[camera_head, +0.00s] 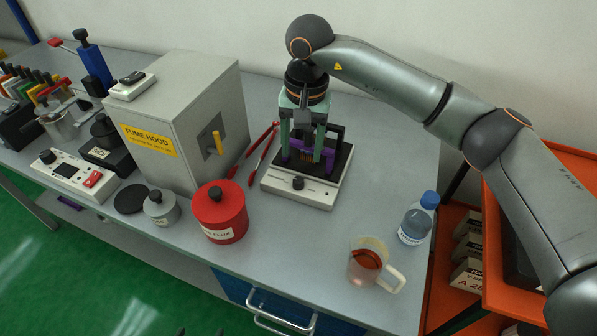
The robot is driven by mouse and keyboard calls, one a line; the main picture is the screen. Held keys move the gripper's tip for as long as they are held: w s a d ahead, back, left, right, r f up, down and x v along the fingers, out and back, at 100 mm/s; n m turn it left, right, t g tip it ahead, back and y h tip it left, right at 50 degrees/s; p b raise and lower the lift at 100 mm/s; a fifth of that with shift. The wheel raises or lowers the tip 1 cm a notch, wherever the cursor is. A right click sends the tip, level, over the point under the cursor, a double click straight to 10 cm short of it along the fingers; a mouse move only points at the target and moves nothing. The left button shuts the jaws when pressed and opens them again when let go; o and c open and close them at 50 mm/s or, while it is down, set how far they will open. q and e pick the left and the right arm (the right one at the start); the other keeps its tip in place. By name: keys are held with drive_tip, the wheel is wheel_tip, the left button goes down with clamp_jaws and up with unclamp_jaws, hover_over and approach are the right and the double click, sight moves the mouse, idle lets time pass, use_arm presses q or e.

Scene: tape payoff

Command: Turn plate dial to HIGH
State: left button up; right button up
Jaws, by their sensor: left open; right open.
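The white hot plate (325,197) with a black top stands in the middle of the bench. My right gripper (307,156) is open, pointing down over the plate top, behind and above the dial. A purple piece (307,144) shows between its fingers; I cannot tell whether they touch it. My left gripper (201,332) shows only as dark tips at the bottom edge, away from the plate.
Red-handled tongs (262,150) lie left of the plate, near the grey fume hood (205,95). A red canister (221,212) stands front left. The bench directly before the plate is clear.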

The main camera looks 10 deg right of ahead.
sight(299, 180)
drive_tip(key=f, duration=0.8)
drive_tip(key=shift+w+a+f+p, duration=0.1)
drive_tip(key=shift+a+f+p, duration=0.2)
drive_tip(key=shift+p, duration=0.1)
drive_tip(key=shift+d, duration=0.1)
clamp_jaws()
